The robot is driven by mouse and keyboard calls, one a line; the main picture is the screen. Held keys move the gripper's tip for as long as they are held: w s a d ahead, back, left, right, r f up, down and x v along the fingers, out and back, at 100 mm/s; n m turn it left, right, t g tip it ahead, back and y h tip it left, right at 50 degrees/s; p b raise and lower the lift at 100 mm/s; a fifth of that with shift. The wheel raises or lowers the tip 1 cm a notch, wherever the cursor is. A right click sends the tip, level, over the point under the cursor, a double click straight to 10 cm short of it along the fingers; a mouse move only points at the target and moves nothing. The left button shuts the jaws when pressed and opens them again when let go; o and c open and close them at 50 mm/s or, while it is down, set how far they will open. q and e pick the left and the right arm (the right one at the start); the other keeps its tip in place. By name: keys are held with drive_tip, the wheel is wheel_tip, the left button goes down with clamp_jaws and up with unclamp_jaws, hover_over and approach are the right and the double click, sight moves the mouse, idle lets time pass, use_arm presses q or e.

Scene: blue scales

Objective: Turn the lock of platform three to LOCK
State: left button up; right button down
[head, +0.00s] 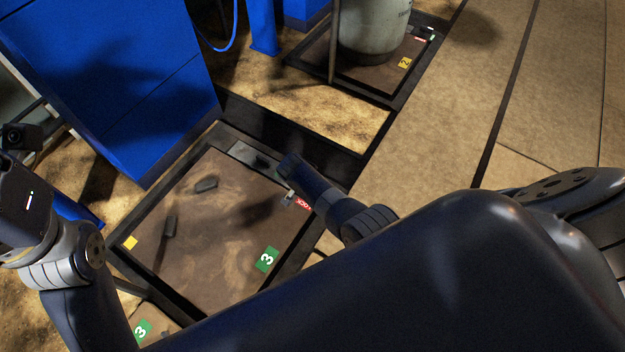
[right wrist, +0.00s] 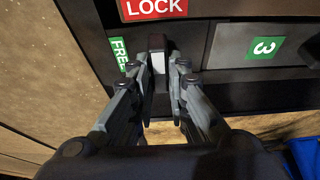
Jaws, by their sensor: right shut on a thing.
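The lock's small dark lever with a pale end (right wrist: 158,62) lies just below the LOCK label. My right gripper (right wrist: 159,77) is shut on this lever, one finger on each side. My left wrist shows at the left edge of the head view; its fingers cannot be made out.
A second platform with a yellow label (head: 405,63) carries a grey cylinder (head: 375,30) at the top. A blue cabinet (head: 120,85) stands at upper left. Tan floor (head: 450,130) on the right is clear.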

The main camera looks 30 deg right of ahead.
idle(0.4)
drive_tip(key=c, duration=1.6)
unclamp_jaws()
drive_tip(key=shift+o, duration=0.2)
drive_tip(key=shift+r, duration=0.1)
drive_tip(key=shift+s+a+r, duration=0.1)
drive_tip(key=shift+a+r, duration=0.2)
drive_tip(key=shift+r, duration=0.25)
drive_tip(key=v, duration=1)
drive_tip(key=shift+r, duration=0.3)
